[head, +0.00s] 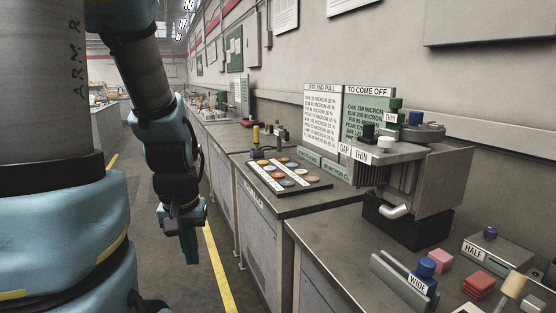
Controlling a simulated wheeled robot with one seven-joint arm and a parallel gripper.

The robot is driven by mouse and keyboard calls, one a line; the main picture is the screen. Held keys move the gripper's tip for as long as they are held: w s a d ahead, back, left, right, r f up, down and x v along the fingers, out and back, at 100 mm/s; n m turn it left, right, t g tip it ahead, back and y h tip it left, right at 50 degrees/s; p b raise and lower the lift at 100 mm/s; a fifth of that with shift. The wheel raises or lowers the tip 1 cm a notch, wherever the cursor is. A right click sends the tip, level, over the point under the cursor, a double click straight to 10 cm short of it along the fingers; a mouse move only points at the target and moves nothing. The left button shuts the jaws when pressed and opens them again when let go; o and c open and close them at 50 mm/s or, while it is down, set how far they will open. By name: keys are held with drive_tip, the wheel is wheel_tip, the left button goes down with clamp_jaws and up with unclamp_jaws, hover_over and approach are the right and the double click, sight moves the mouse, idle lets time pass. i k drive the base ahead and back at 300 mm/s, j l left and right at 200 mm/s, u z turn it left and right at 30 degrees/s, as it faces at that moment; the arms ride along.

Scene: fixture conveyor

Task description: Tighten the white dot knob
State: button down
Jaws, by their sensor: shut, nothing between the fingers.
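My gripper (190,258) hangs at the left of the head view, pointing down over the floor, shut and empty. It is well apart from the benches. A grey machine (435,175) with labels reading GAP, THIN and THIN stands on the near bench. I cannot make out a white dot on any knob.
The near bench (335,240) also holds a HALF block (497,250), a pink block (440,256) and red pieces (479,285). A board of coloured discs (265,182) lies on the bench beyond. Floor left of the yellow line (217,270) is clear.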

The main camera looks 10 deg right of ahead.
sight(385, 142)
drive_tip(key=z, duration=1.1)
